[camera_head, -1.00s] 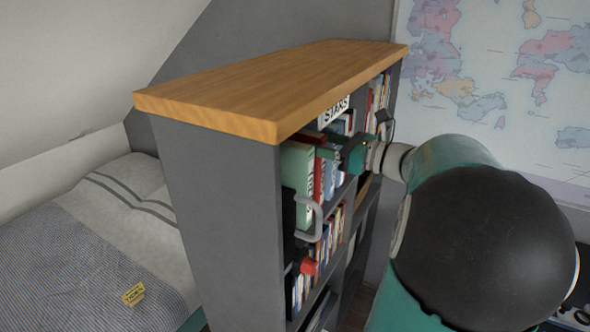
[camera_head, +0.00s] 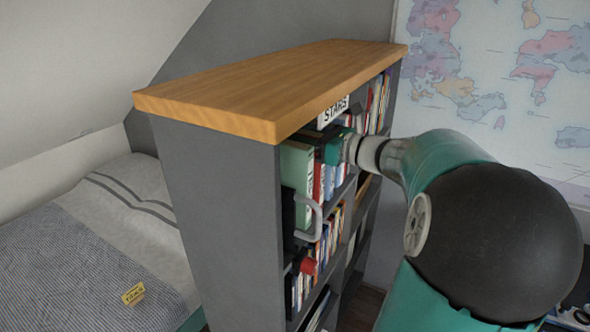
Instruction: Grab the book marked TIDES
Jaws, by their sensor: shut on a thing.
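The pale green book (camera_head: 296,178) stands upright at the near left end of the bookcase's upper shelf. A light label with dark letters runs down its spine; I can make out only part of the lettering now. My gripper (camera_head: 322,146) is at the upper part of this book's spine, just under the top board. It is shut on the book, though its fingertips are mostly hidden by the gripper's own teal body and the books.
The grey bookcase (camera_head: 216,210) has a wooden top (camera_head: 270,84) and a STARS sign (camera_head: 333,112). Red and blue books stand close to the right. A grey curved handle (camera_head: 312,214) sticks out below. A bed (camera_head: 90,245) lies left.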

